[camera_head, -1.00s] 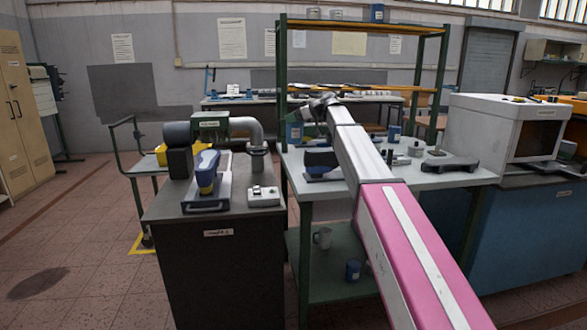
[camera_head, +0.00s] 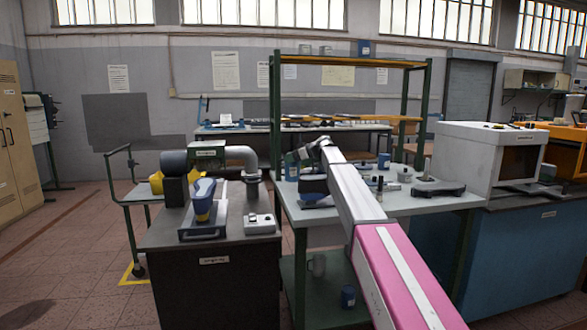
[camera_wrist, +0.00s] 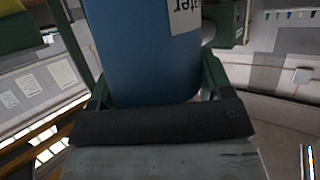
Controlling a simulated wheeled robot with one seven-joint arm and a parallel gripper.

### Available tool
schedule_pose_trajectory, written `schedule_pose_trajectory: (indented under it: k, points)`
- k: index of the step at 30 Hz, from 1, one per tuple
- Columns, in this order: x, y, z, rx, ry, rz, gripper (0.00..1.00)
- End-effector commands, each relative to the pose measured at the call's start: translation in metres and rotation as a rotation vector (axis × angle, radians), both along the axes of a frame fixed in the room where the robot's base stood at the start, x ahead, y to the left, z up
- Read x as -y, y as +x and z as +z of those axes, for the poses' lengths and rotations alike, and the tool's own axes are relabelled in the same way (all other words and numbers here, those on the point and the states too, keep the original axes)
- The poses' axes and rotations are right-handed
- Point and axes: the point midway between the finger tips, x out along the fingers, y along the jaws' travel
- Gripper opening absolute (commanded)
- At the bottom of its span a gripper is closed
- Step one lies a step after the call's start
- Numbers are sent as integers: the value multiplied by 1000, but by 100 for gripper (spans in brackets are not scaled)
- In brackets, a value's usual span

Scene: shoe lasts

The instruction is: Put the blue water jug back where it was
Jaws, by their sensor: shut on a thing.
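The blue water jug (camera_wrist: 145,45) fills the upper middle of the wrist view, with part of a white label reading "ater" on its side. My gripper (camera_wrist: 157,88) is shut on it, with a green finger at each side. In the head view the jug (camera_head: 291,166) shows only as a small blue patch beside my gripper (camera_head: 306,153), behind the left part of the grey workbench (camera_head: 440,202). My arm hides part of the area. I cannot tell whether the jug touches a surface.
A green-framed rack (camera_head: 276,110) with a wooden top shelf (camera_head: 345,62) rises around the bench. A dark cabinet (camera_head: 215,285) with a grinder (camera_head: 175,178) stands left. A blue cup (camera_head: 384,160) and a black tool (camera_head: 438,188) occupy the bench. A white box machine (camera_head: 485,150) stands right.

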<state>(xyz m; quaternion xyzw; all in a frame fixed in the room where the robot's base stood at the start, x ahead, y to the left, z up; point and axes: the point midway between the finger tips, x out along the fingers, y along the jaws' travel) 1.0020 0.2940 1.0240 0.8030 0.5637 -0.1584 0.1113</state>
Motion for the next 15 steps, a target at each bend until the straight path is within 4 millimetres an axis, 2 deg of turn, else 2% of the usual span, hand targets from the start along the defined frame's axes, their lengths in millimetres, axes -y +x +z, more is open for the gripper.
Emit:
schedule_pose_trajectory:
  k: [3, 8, 15]
  points:
    - [4, 7, -4, -1, 1, 0, 28]
    - [5, 7, -11, -1, 1, 1, 28]
    - [5, 7, -41, -1, 2, -1, 28]
